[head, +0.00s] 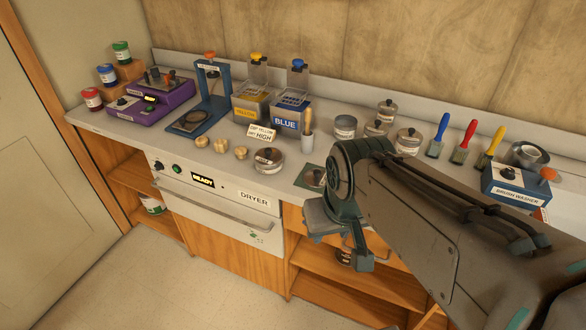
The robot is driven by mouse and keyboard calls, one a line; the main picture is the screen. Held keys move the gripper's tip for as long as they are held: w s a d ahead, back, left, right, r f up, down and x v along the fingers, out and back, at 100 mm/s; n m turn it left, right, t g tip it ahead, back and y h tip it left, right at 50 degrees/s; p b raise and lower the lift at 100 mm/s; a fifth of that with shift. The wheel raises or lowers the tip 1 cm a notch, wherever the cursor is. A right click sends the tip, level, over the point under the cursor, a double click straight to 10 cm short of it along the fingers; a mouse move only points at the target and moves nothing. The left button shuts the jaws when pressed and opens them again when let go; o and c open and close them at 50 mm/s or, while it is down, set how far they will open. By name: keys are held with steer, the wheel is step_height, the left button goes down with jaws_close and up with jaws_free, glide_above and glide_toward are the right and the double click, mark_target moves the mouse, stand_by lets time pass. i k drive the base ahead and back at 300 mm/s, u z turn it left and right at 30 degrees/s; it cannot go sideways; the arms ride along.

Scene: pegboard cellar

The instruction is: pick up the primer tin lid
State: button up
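A round grey tin with a dark knobbed lid (268,155) stands on the counter above the dryer; its label is too small to read. More grey tins, some with knobbed lids, stand farther back, including one (408,140) beside my arm. I cannot tell which lid is the primer's. My gripper (338,250) is in front of the counter's front edge, below and right of the green mat. Its fingers are apart with nothing seen between them.
The counter (225,170) holds a purple device (150,100), a blue stand (208,95), yellow and blue dispensers (287,112), three wooden knobs, upright brushes (463,143) and a brush washer (515,185). The dryer (215,195) is below. Open shelves lie beneath my gripper.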

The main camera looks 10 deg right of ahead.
mark_target(315, 178)
steer(key=u, duration=1.05)
steer(key=i, duration=1.15)
steer(key=z, duration=2.3)
